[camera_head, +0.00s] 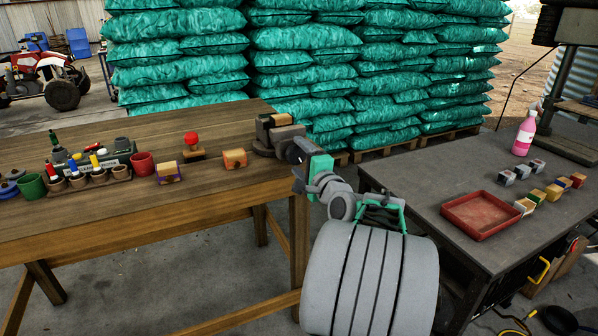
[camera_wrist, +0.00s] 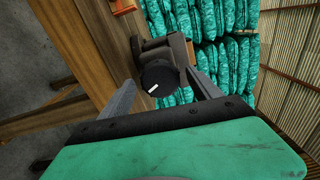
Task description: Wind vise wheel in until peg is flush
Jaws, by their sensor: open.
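The vise (camera_head: 276,134) is a dark brown-grey block at the right end of the wooden bench. In the wrist view the vise (camera_wrist: 170,50) shows with its round black wheel (camera_wrist: 158,74) facing my camera. The wheel has a short white mark near its lower edge. My gripper (camera_wrist: 161,80) is open, with one grey finger on each side of the wheel; I cannot tell whether they touch it. In the head view my gripper (camera_head: 298,168) is beside the vise at the bench end. I cannot make out the peg in either view.
The wooden bench (camera_head: 90,225) holds a red-knobbed item (camera_head: 192,145), small wooden blocks (camera_head: 235,158) and several pots at left. A dark table (camera_head: 440,185) at right carries a red tray (camera_head: 481,215) and a pink bottle (camera_head: 525,132). Green sacks (camera_head: 300,60) are stacked behind.

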